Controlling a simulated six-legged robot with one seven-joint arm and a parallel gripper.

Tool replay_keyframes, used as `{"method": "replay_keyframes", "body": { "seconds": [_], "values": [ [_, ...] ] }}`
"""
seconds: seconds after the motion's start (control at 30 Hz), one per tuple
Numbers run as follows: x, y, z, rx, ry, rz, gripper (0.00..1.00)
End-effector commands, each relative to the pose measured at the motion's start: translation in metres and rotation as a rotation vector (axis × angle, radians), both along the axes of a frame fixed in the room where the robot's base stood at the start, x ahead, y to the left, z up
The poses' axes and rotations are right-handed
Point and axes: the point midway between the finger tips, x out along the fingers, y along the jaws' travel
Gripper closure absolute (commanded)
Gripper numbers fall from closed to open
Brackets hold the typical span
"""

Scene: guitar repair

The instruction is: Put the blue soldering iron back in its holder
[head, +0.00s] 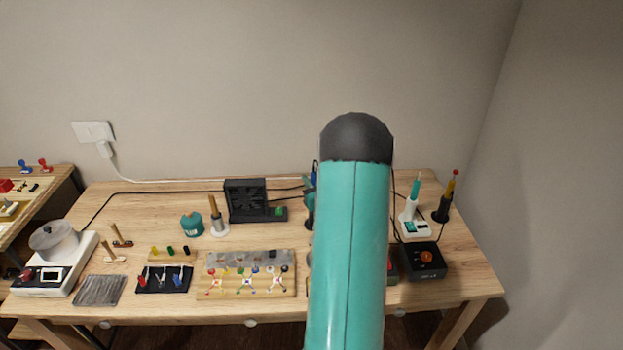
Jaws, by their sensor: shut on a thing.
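My own teal arm link with a dark rounded end fills the middle of the head view and hides much of what lies behind it. Just left of it, a small part of my gripper (309,192) shows in teal and dark grey, above the back of the table. The fingertips and the rest of the iron are hidden. A white holder (410,229) stands at the back right with a teal-handled tool upright in it.
A scale-like device (40,275) is at far left.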

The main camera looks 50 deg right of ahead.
Motion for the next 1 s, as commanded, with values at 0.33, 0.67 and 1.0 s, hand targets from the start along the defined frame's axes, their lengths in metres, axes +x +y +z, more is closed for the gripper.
{"method": "replay_keyframes", "body": {
  "seconds": [0.33, 0.67, 1.0],
  "values": [
    [0.000, 0.000, -0.004, 0.000, 0.001, 0.000, 1.00],
    [0.000, 0.000, -0.016, 0.000, 0.000, 0.001, 1.00],
    [0.000, 0.000, -0.016, 0.000, 0.000, 0.000, 0.58]
  ]
}}
